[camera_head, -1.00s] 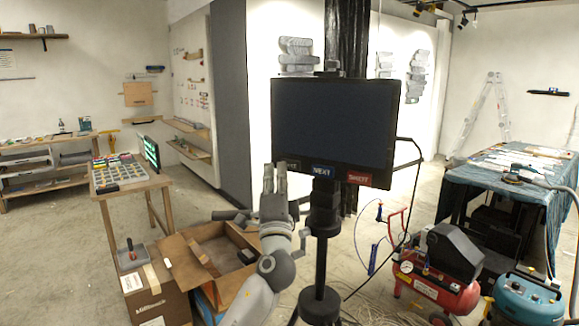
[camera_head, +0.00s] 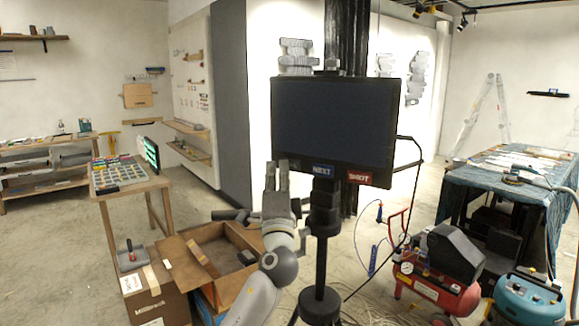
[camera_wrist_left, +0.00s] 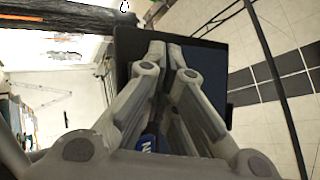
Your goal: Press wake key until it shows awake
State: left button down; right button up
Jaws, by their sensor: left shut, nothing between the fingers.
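A black monitor (camera_head: 335,120) on a dark stand faces me, its screen dark and blank. Along its lower edge are a blue NEXT key (camera_head: 323,171) and a red SHOOT key (camera_head: 359,177). A darker key (camera_head: 294,164) at the lower left is mostly covered by my fingers, its label unreadable. My left gripper (camera_head: 277,165) is shut and empty, its fingertips at the monitor's lower left corner. I cannot tell if they touch the key. In the left wrist view the fingers (camera_wrist_left: 172,55) lie in front of the dark monitor (camera_wrist_left: 215,70), with part of a blue key (camera_wrist_left: 149,143) below.
An open cardboard box (camera_head: 215,262) stands below my left arm. A red compressor (camera_head: 437,285) and cables lie on the floor at right. A cloth-covered table (camera_head: 500,190) stands further right, a small table (camera_head: 125,188) with coloured pieces at left.

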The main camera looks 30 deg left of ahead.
pick_arm(q)
jog(key=shift+w+b, duration=0.35)
jog(key=shift+w, duration=0.1)
dwell(0.5)
jog(key=shift+s, duration=0.9)
jog(key=s+p, duration=0.1)
jog(key=s, duration=0.4)
jog(key=shift+p, duration=0.35)
dwell(0.8)
